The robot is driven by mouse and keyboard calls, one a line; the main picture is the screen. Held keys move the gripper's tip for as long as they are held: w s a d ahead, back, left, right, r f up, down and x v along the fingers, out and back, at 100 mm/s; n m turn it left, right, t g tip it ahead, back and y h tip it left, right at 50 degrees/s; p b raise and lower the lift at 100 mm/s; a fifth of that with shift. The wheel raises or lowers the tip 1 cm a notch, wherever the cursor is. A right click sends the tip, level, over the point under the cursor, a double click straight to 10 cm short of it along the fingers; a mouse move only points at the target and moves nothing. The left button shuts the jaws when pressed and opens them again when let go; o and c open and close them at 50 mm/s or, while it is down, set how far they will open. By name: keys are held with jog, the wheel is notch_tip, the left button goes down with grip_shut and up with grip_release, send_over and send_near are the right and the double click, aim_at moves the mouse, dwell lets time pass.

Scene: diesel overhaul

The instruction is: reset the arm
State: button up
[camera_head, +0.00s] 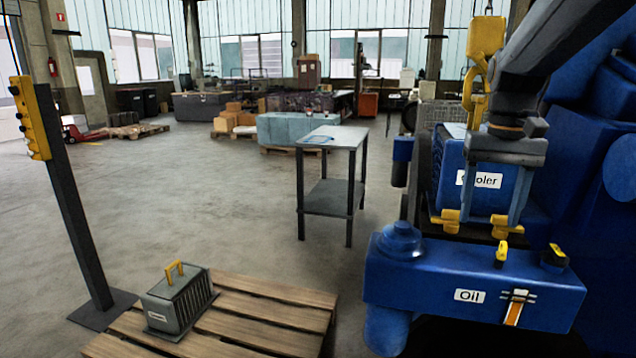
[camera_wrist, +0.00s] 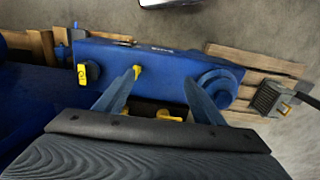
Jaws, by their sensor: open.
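My gripper (camera_head: 481,208) is in the upper right of the head view, pointing down with its two grey fingers spread apart. In that view it overlaps the blue block labelled "Cooler" (camera_head: 479,180); I cannot tell whether it touches it. In the wrist view my gripper (camera_wrist: 162,90) shows two bluish fingers well apart, with nothing seen held between them. Beyond them is the blue oil unit (camera_wrist: 165,62), labelled "Oil" in the head view (camera_head: 420,284). Part of my arm (camera_head: 560,35) runs in from the upper right.
A yellow hook (camera_head: 484,45) hangs close beside my arm. The large blue engine (camera_head: 605,140) fills the right side. A grey box with a yellow handle (camera_head: 180,300) sits on a wooden pallet (camera_head: 270,318). A small table (camera_head: 333,137) stands mid-floor, with open floor left of it.

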jog(key=s+a+f+n, duration=0.1)
jog(key=s+a+f, duration=0.3)
jog(key=a+f, duration=0.3)
notch_tip(320, 180, down, 3)
jog(key=shift+s+r, duration=0.1)
jog(key=shift+s, duration=0.05)
jog(key=s+a+f, duration=0.2)
jog(key=s+f, duration=0.1)
jog(key=s+a+f+n, duration=0.1)
jog(key=s+a+f, duration=0.1)
jog(key=s+f, duration=0.2)
jog(key=s+a+f+n, duration=0.1)
jog(key=s+a+f, duration=0.2)
jog(key=shift+s+f, duration=0.2)
jog(key=shift+s, duration=0.15)
